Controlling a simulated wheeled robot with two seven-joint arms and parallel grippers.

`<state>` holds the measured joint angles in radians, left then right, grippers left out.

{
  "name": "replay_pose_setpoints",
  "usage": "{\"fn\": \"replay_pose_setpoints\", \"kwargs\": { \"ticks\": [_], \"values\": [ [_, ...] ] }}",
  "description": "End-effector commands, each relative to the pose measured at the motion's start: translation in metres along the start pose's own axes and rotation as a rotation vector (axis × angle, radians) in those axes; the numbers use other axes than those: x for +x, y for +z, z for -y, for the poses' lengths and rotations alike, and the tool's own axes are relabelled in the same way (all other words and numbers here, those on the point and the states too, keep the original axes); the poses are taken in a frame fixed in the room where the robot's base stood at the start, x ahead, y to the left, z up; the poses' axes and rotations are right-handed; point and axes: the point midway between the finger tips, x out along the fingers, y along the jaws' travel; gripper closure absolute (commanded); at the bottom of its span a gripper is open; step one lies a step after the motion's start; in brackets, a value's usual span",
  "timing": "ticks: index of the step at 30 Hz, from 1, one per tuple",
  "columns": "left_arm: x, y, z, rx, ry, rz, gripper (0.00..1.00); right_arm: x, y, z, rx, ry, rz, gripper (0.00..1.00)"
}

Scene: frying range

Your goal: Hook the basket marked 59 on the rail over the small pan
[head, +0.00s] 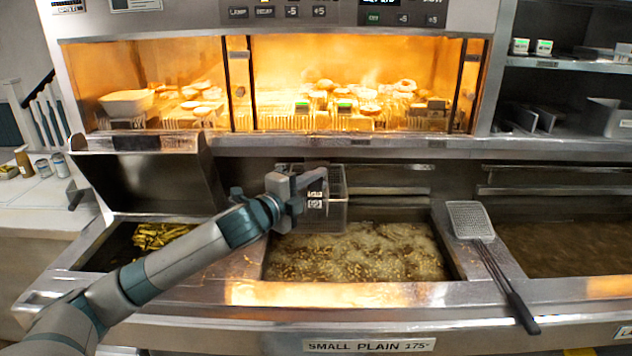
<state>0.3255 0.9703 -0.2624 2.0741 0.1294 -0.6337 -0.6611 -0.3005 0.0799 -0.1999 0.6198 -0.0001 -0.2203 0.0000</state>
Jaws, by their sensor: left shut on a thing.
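My left gripper (316,184) is shut on a wire basket (336,208) at the back left of the middle pan. The basket hangs upright from the gripper, close to the back wall, with its lower end near the oil. Small marks show beside the gripper, but I cannot read a 59. The pan (455,262) of bubbling oil has the label SMALL PLAIN 175° (368,345) on the front below it. A metal rail (390,190) runs along the back wall above this pan, right of the basket. Whether the basket touches the rail is hidden. My right gripper is out of view.
A skimmer (468,220) with a black handle lies on the divider right of the pan. Another oil pan (570,246) is further right. A left pan (115,250) holds fried pieces under a raised metal lid (150,180). A lit warming cabinet (345,65) stands above.

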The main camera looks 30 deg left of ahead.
Motion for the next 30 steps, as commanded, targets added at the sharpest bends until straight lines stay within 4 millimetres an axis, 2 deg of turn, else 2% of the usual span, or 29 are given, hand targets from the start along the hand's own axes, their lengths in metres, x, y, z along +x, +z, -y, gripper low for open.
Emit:
{"fn": "replay_pose_setpoints", "kwargs": {
  "ticks": [30],
  "values": [
    [0.000, 0.000, -0.011, 0.000, -0.001, -0.001, 1.00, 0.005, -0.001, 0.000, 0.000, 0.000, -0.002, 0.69]
  ]
}}
